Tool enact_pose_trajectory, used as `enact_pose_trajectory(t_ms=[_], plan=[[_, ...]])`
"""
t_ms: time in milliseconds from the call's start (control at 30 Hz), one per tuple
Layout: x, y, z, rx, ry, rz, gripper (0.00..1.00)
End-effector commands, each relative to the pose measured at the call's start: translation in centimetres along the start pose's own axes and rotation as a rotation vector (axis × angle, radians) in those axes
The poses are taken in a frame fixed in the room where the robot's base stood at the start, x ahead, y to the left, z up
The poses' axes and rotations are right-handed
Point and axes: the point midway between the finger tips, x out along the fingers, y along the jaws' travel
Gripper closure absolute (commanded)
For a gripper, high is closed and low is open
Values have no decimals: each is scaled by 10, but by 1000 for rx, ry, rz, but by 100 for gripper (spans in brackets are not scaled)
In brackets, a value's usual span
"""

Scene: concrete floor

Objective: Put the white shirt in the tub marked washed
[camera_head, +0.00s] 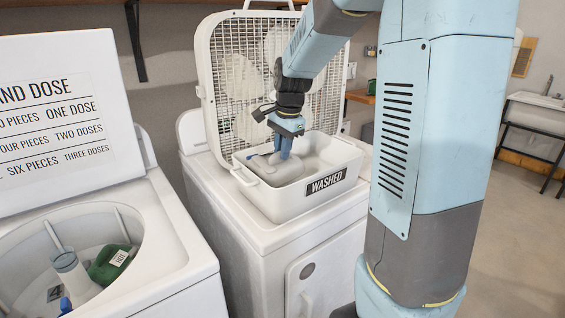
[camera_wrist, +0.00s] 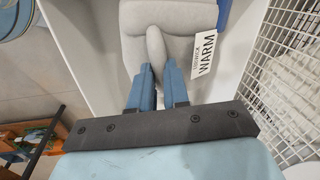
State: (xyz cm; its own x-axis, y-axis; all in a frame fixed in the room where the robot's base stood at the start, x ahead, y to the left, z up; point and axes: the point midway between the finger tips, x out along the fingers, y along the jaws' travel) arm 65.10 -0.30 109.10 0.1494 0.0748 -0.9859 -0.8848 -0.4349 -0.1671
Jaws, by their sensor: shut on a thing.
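The white tub marked WASHED (camera_head: 290,205) stands on a white machine in front of the box fan. My gripper (camera_head: 284,148) points down into the tub. In the wrist view my gripper (camera_wrist: 158,72) has its blue fingers shut on a fold of a pale grey-white folded garment (camera_wrist: 190,48), which looks like the shirt. A tag reading WARM (camera_wrist: 204,52) hangs at its right side. In the head view the garment (camera_head: 288,172) is inside the tub's walls, towards the left. Whether it touches the tub's bottom I cannot tell.
The box fan (camera_head: 245,75) stands upright just behind the tub. To the left is an open washer (camera_head: 175,225) holding a green item tagged HOT (camera_head: 110,262) and a blue item (camera_head: 66,304). Its raised lid (camera_head: 50,120) carries dose text. Open floor lies to the right.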

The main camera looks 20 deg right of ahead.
Motion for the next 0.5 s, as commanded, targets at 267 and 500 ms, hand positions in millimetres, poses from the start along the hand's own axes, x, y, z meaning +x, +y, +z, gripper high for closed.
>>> enact_pose_trajectory(t_ms=[267, 500], plan=[[25, 5, -2, 2, 0, 2, 100], [38, 7, -2, 3, 2, -1, 100]])
